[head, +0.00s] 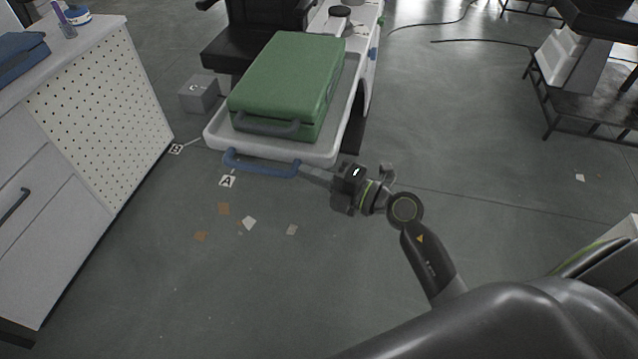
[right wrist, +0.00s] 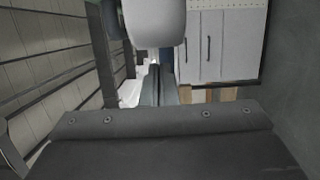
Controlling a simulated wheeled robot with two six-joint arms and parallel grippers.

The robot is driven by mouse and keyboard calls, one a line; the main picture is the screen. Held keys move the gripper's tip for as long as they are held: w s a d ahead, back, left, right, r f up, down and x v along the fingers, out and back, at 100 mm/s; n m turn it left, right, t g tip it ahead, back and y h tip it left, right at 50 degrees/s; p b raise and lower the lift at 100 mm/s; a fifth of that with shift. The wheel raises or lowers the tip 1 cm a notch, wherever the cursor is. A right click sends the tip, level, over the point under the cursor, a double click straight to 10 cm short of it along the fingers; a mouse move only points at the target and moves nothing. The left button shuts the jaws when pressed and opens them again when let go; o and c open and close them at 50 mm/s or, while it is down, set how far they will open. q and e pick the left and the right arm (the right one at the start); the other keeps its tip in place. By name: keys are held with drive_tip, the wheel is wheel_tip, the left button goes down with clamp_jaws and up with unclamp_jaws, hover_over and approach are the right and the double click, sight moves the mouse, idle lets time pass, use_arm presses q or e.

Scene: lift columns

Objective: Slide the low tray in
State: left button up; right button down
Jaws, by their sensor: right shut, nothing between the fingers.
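The low tray (head: 216,134) is a white, shallow tray with a blue handle (head: 262,168) along its front edge. It sticks out toward me from a white unit behind it. A green case (head: 290,80) with a dark handle lies on the tray. My right gripper (head: 304,170) is shut at the right end of the blue handle, with its fingertips touching it or very close; I cannot tell which. In the right wrist view my fingers (right wrist: 158,85) are together, and the tray is mostly hidden. My left gripper does not show.
A white cabinet (head: 100,130) with a perforated side stands at the left. A grey box (head: 198,94) sits on the floor left of the tray. A black chair (head: 255,40) stands behind. A dark-framed bench (head: 575,80) is at the right.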

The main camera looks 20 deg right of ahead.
sight(332, 123)
drive_tip(key=shift+w+d, duration=0.45)
drive_tip(key=shift+w, duration=0.1)
drive_tip(key=shift+w+d, duration=0.15)
drive_tip(key=shift+w, duration=0.05)
drive_tip(key=w+d+b, duration=0.1)
drive_tip(key=w+d, duration=0.1)
drive_tip(key=w, duration=0.2)
drive_tip(key=w+d+b, duration=0.1)
drive_tip(key=w+d, duration=0.2)
drive_tip(key=w+d+b, duration=0.1)
drive_tip(key=w+d, duration=0.2)
drive_tip(key=w, duration=0.1)
drive_tip(key=shift+w+d, duration=0.2)
drive_tip(key=shift+w, duration=0.1)
drive_tip(key=shift+w+d, duration=0.25)
drive_tip(key=shift+w, duration=0.1)
drive_tip(key=shift+r, duration=0.2)
